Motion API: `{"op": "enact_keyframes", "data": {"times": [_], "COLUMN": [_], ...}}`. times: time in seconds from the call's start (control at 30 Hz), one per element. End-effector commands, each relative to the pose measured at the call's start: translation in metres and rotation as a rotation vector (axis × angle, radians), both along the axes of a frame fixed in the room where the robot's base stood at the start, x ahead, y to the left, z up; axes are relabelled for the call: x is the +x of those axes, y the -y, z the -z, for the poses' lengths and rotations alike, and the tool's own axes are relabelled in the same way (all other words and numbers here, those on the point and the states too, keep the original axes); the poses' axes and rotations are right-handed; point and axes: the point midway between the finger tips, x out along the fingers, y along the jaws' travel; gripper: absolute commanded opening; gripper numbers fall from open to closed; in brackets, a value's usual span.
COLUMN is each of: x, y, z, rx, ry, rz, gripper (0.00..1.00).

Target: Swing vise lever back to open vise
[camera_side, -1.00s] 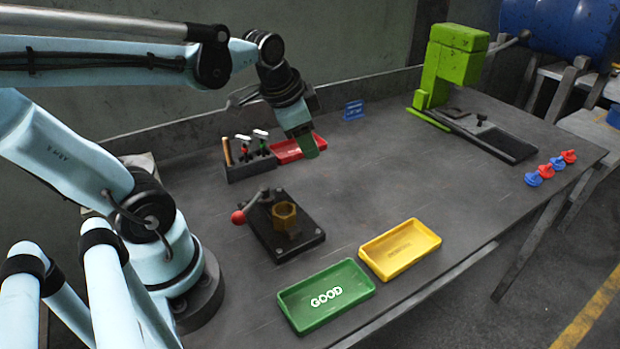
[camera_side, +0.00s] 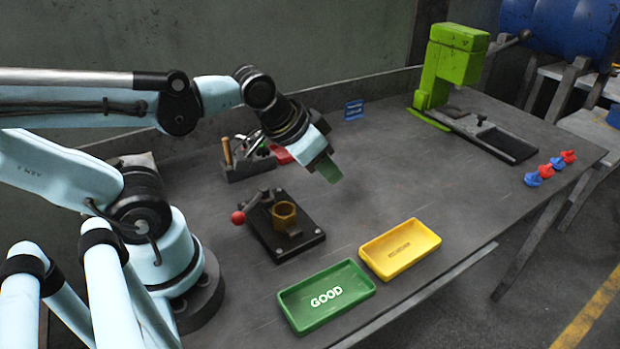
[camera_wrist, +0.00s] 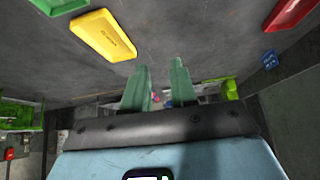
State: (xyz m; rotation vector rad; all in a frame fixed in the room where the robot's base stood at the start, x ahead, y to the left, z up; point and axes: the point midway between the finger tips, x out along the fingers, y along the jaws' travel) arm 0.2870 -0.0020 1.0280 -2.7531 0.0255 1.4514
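The vise (camera_side: 312,238) has a black base and stands on the table in front of my arm in the side view. Its lever ends in a red ball knob (camera_side: 238,217) at the vise's left. A brass-coloured hollow piece (camera_side: 284,217) stands upright in the vise; I cannot tell how tightly the jaws sit around it. My gripper (camera_side: 330,172) is in the air, up and to the right of the vise in the picture, apart from the lever. In the wrist view, its two green fingers (camera_wrist: 159,88) are spread with nothing between them. The vise is not visible there.
A green GOOD tray (camera_side: 326,296) and a yellow tray (camera_side: 400,249) lie right of the vise. A tool rack (camera_side: 248,170) and a partly hidden red tray (camera_side: 281,155) stand behind. A green press (camera_side: 455,65) is at the far right. Mid-table is clear.

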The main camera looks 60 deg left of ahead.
Motion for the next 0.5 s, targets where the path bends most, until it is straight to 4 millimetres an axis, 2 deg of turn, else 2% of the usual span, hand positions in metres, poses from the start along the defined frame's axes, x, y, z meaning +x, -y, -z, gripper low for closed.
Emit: {"op": "enact_keyframes", "data": {"times": [0.03, 0.17, 0.3, 0.5], "x": [-0.003, -0.019, -0.048, -0.086], "y": [0.003, 0.015, 0.025, 0.029], "z": [0.001, 0.005, 0.006, -0.006], "rx": [0.023, 0.134, 0.292, 0.468], "ry": [-0.026, -0.152, -0.347, -0.598], "rz": [0.037, 0.221, 0.511, 0.886], "gripper": [0.19, 0.00, 0.00, 0.00]}}
